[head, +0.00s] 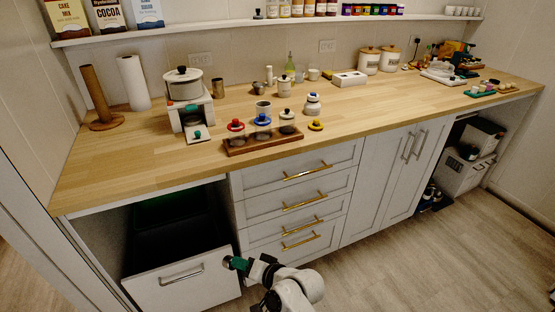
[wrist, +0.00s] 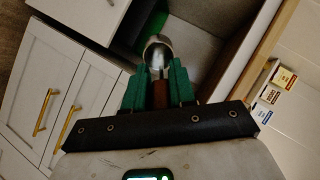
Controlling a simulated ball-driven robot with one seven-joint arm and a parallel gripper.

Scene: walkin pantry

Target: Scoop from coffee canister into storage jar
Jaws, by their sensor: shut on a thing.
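My gripper (wrist: 160,90) shows in the wrist view with its green fingers shut on the brown handle of a metal scoop (wrist: 158,50). The scoop's bowl points away from the fingers; I cannot tell whether anything is in it. In the head view my gripper (head: 232,263) is low, in front of the cabinets and beside the open drawer, well below the counter. On the counter, small jars (head: 236,127) stand on a wooden tray, with a yellow lid-like piece (head: 316,125) to their right. Two canisters with wooden lids (head: 368,62) stand at the back. I cannot tell which are the coffee canister and storage jar.
An open drawer front (head: 180,283) juts out at lower left, with a dark bin behind it. A white pot (head: 183,83) stands on a stand at the counter's left. A paper towel roll (head: 134,83) is further left. Bare counter lies in front of the tray.

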